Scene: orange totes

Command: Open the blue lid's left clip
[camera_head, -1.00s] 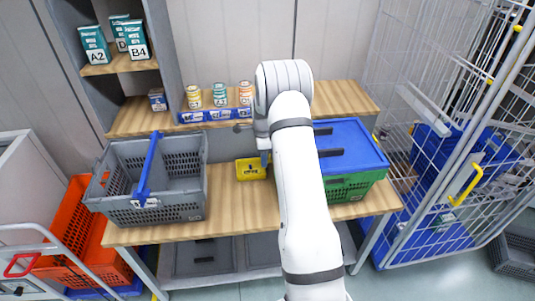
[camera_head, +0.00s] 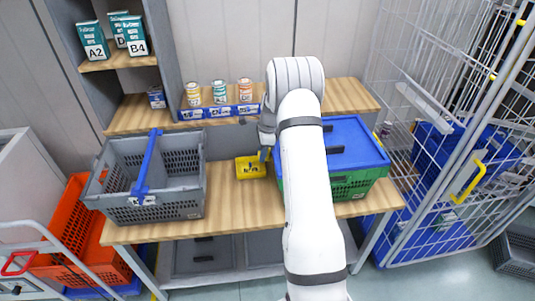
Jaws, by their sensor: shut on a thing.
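The blue lid (camera_head: 355,145) lies flat on the green crate (camera_head: 352,185) at the right of the wooden table. My arm passes in front of the crate and hides part of its left side. My gripper (camera_head: 265,151) points down at the crate's left side and is mostly hidden by my wrist. A small blue piece, which looks like the left clip (camera_head: 264,155), shows at its tip. The gripper is shut on it. The clip's exact angle is too small to tell.
A yellow bin (camera_head: 250,168) stands close to the left of my gripper. A grey basket (camera_head: 150,208) with a blue handle is further left. Several jars stand in a blue rack (camera_head: 218,112) behind. A wire cage (camera_head: 440,130) is at the right.

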